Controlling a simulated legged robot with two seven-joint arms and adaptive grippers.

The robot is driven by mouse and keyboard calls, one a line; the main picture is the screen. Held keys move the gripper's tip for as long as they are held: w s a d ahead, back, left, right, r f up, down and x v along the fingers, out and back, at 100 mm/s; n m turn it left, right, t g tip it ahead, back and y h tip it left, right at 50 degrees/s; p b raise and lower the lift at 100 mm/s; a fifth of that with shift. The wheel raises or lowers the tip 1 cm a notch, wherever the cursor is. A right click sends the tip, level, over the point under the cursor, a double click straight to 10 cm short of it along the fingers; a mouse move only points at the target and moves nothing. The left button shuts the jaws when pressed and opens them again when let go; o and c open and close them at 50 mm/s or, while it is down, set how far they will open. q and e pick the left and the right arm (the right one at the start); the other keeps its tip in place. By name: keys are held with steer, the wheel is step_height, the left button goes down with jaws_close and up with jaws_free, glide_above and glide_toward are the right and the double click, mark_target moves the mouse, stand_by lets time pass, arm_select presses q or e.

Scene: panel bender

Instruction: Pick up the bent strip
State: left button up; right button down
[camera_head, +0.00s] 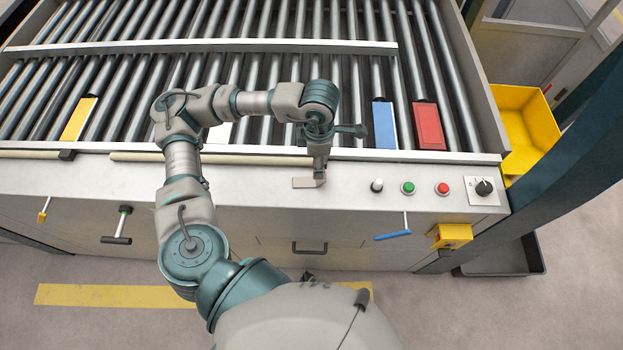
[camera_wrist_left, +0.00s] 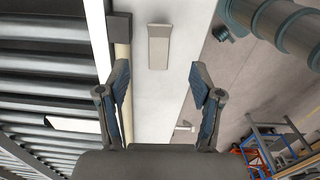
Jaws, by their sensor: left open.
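The bent strip (camera_head: 304,183) is a small pale metal piece on the light front ledge of the machine. In the left wrist view it (camera_wrist_left: 159,46) lies lengthwise on the ledge, with a short, differently shaded flange at its upper end. My left gripper (camera_head: 320,174) is directly over the strip's right part in the head view and hides some of it. In the left wrist view the gripper (camera_wrist_left: 160,75) is open and empty, and the strip shows beyond and between its fingertips. I cannot tell the exact height gap. My right gripper is out of view.
The roller bed (camera_head: 240,70) lies behind the ledge (camera_head: 250,185). Yellow (camera_head: 79,119), blue (camera_head: 384,124) and red (camera_head: 428,126) blocks sit at its front. Buttons (camera_head: 408,188) and a knob (camera_head: 484,188) are to the right. A yellow bin (camera_head: 530,120) stands at far right.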

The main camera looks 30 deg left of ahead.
arm_select(q)
glide_above(315, 181)
steer(key=f, duration=0.4)
steer(key=shift+w+d+f, duration=0.15)
steer(key=shift+d+f, duration=0.1)
steer(key=shift+f, duration=0.05)
steer(key=f, duration=0.4)
steer(key=shift+s+a+f+p, duration=0.2)
steer(key=shift+s+a+p, duration=0.05)
steer(key=shift+p, duration=0.15)
steer(key=shift+w+f, duration=0.1)
steer(key=shift+f, duration=0.2)
steer(key=c, duration=1.2)
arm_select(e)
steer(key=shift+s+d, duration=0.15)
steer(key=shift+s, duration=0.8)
